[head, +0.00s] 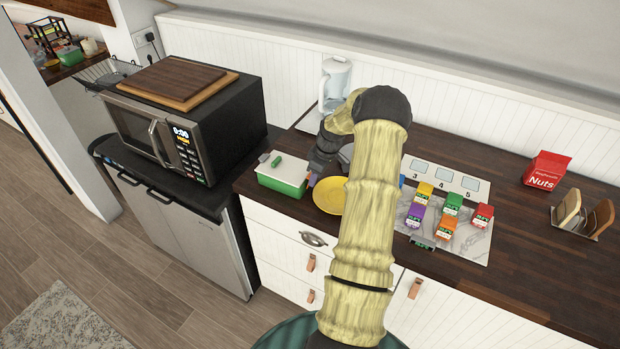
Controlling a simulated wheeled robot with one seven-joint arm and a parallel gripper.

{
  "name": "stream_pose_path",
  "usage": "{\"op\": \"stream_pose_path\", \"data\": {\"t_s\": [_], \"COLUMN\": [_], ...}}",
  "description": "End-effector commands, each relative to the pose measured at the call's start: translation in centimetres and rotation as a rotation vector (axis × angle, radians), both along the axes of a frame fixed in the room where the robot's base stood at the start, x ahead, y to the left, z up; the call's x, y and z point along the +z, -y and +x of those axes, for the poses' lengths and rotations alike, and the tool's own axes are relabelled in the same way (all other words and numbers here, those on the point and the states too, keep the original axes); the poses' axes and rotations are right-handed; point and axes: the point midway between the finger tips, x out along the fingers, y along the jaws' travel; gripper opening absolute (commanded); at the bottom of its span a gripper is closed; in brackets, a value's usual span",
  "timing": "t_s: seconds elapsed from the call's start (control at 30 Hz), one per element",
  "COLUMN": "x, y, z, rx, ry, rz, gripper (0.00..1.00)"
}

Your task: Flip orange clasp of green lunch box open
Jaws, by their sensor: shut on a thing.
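The green lunch box (290,187) stands near the front left edge of the wooden counter. Its pale lid (284,174) looks closed, with a small green piece on top. My gripper (311,178) reaches down from the right to the right end of the box. It is shut at the place of the clasp there. The fingers and the small size hide the orange clasp, so its angle cannot be told.
A yellow plate (329,195) lies just right of the box, close under my arm. A microwave (181,124) stands to the left. A water jug (335,82) is behind. Several coloured toy trucks (450,228) sit on a marble board at right.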

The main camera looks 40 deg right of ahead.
Motion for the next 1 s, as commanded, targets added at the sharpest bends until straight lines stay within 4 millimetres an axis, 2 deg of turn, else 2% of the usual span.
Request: {"op": "stream_pose_path", "data": {"t_s": [0.6, 1.0], "x": [-2.3, -3.1], "y": [0.7, 1.0], "z": [-2.0, -2.7], "rx": [0.003, 0.003], "ry": [0.426, 0.618], "rz": [0.193, 0.277], "gripper": [0.16, 0.16]}}
